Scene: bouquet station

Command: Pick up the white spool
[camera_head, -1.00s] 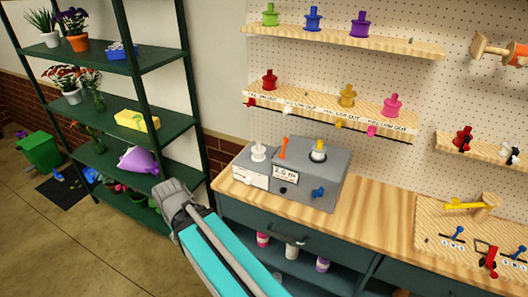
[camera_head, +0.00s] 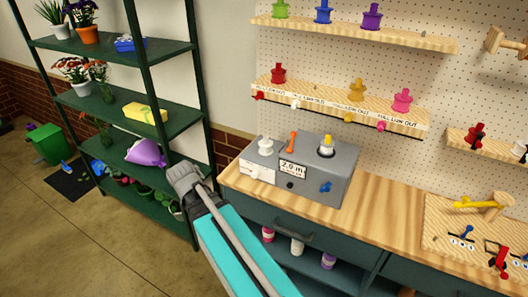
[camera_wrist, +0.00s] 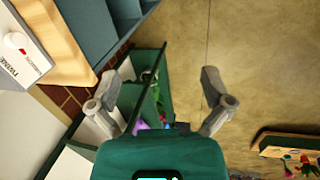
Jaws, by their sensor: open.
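Another white spool-like item (camera_head: 297,246) stands on the shelf under the bench, between a pink and a purple one. My gripper (camera_head: 183,178) is left of the bench, in front of the green shelf rack, apart from both. In the wrist view my gripper (camera_wrist: 160,82) has its fingers spread with nothing between them.
The green shelf rack (camera_head: 120,52) with plants, a yellow box (camera_head: 145,113) and a purple bag (camera_head: 146,153) stands close behind my gripper. Coloured spools sit on pegboard shelves (camera_head: 350,33).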

